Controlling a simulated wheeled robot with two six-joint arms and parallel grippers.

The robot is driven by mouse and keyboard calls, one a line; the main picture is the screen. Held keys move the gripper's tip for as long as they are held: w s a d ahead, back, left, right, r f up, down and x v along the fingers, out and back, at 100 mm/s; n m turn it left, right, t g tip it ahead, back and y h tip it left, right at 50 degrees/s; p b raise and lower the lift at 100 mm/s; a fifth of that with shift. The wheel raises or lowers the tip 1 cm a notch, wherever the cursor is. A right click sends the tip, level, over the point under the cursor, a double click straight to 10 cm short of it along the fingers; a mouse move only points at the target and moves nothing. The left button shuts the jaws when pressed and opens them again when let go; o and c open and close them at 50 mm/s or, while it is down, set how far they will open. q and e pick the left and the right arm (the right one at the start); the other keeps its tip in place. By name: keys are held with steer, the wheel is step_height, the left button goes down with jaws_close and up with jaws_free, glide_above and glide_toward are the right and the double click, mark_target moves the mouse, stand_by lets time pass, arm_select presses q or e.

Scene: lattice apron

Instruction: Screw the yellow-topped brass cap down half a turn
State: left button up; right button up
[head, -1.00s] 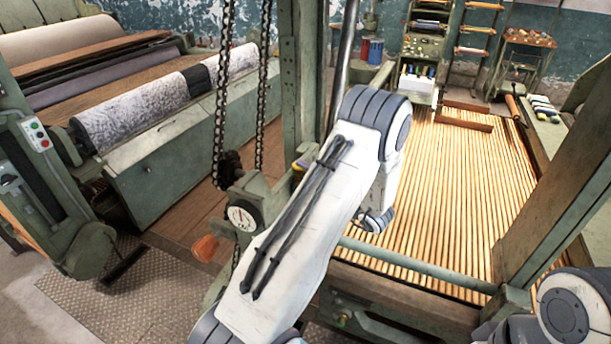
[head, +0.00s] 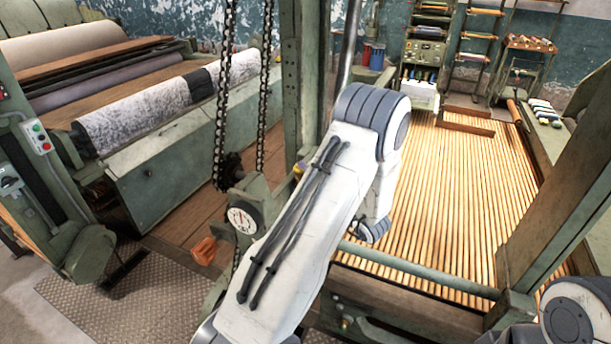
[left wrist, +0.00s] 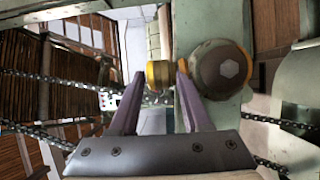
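The yellow-topped cap (left wrist: 158,74) is in the upper middle of the left wrist view, beside a round dark housing with a hex-shaped centre (left wrist: 222,70). My left gripper (left wrist: 161,72) has its two purple-grey fingers on either side of the cap. A narrow gap shows at the right finger, so the fingers look open around it; contact at the left finger is unclear. In the head view a small yellow patch, likely the cap (head: 299,168), shows at the left edge of my left arm, which hides the left gripper. My right gripper is out of view.
A white dial gauge (head: 242,219) and an orange handle (head: 204,251) sit left of my arm. Chains (head: 225,95) hang beside a green post (head: 305,75). A slatted wooden bed (head: 455,190) lies to the right, with a green rail (head: 420,267) in front.

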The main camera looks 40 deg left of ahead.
arm_select(q)
steer(key=b+v, duration=0.3)
steer(key=v, duration=0.7)
steer(key=shift+d+b, duration=0.2)
steer(key=shift+b, duration=0.2)
